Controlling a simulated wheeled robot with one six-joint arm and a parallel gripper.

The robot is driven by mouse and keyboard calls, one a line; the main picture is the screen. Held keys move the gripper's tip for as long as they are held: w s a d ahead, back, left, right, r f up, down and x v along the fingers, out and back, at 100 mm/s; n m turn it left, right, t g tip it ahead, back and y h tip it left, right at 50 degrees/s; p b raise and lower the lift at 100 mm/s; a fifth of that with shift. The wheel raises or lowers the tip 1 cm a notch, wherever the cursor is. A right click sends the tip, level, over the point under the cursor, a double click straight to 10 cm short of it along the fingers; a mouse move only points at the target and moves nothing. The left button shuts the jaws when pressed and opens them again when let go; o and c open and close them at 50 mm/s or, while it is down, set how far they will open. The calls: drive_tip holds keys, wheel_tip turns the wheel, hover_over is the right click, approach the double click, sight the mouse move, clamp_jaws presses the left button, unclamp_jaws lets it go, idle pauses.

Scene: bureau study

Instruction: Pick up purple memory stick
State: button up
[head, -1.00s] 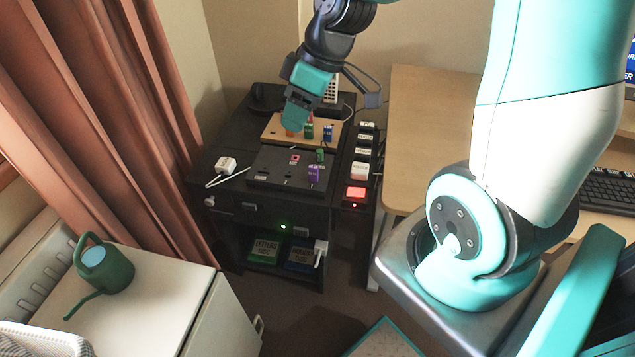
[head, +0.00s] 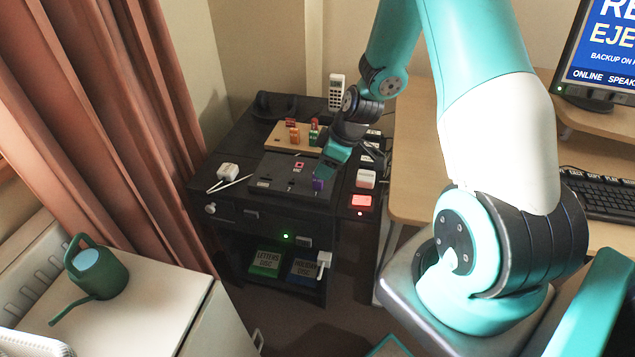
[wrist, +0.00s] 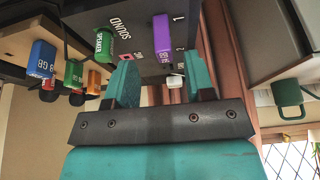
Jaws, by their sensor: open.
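The purple memory stick (head: 317,184) stands in the front right of the black panel (head: 273,177) on the desk unit. In the wrist view the purple memory stick (wrist: 161,34) shows ahead of the fingertips, roughly in line with the gap between them. My gripper (head: 325,172) is just above and behind the stick in the head view. It is open and empty, its two teal fingers apart in the wrist view (wrist: 162,66). I cannot tell whether a finger touches the stick.
A green stick labelled SPEAKER (wrist: 104,44) is close beside one finger. Blue (wrist: 41,62), green (wrist: 74,74) and orange (wrist: 96,79) sticks stand in a wooden board (head: 284,142). White-capped buttons and a red-lit button (head: 361,200) line the right edge.

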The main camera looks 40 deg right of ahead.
sight(318, 188)
drive_tip(key=x, duration=0.5)
drive_tip(key=shift+s+a+f, duration=0.1)
drive_tip(key=shift+a+f, duration=0.1)
clamp_jaws()
